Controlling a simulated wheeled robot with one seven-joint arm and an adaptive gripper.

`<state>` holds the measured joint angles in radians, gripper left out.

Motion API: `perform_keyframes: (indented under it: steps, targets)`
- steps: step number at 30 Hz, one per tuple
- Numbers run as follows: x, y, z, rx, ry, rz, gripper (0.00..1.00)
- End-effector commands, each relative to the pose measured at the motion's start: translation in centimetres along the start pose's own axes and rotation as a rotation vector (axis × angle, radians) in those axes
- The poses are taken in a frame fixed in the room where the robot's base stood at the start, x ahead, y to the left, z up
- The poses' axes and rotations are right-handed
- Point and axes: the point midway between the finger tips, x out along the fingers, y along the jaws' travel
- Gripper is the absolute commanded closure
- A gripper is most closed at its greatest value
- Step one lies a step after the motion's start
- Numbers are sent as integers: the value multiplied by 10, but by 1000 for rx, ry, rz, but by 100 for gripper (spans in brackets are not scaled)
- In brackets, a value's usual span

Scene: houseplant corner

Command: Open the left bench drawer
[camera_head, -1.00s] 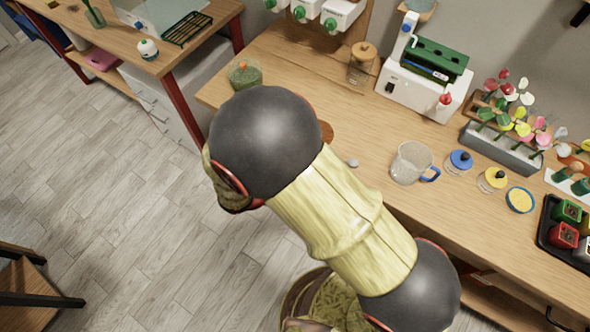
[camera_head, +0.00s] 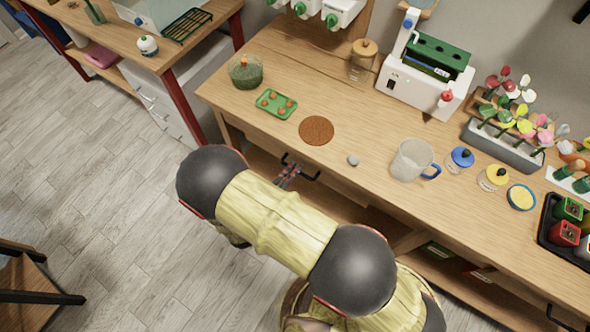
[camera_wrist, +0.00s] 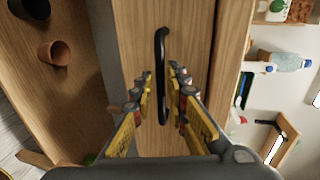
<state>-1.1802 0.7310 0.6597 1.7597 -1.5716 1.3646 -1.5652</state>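The left bench drawer shows in the wrist view as a wooden front (camera_wrist: 190,35) with a long black bar handle (camera_wrist: 161,45). In the head view the black handle (camera_head: 313,175) shows below the bench's front edge, just beside my gripper (camera_head: 287,172). My gripper (camera_wrist: 161,85) is open in the wrist view, with its yellow-and-black fingers on either side of the handle. A gap shows between the handle and the fingers, so it is not gripped. My arm hides part of the bench front in the head view.
The benchtop (camera_head: 365,130) holds a green tray (camera_head: 276,104), a round cork mat (camera_head: 316,131) and a glass mug (camera_head: 410,160). Terracotta pots (camera_wrist: 55,52) stand to the left in the wrist view. A wooden stool (camera_head: 30,290) stands at lower left.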

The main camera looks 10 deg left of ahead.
Motion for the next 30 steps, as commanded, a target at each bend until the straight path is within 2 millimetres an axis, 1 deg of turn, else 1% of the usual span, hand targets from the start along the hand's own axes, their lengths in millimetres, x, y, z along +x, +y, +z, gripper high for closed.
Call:
perform_keyframes:
  steps: [1, 4, 13, 14, 22, 30]
  targets:
    - [6, 1, 0, 1, 2, 0, 85]
    - [12, 0, 0, 1, 1, 0, 85]
    - [15, 0, 0, 1, 0, 0, 85]
    - [15, 0, 0, 1, 0, 0, 85]
    - [15, 0, 0, 1, 0, 1, 100]
    - [15, 0, 0, 1, 1, 1, 100]
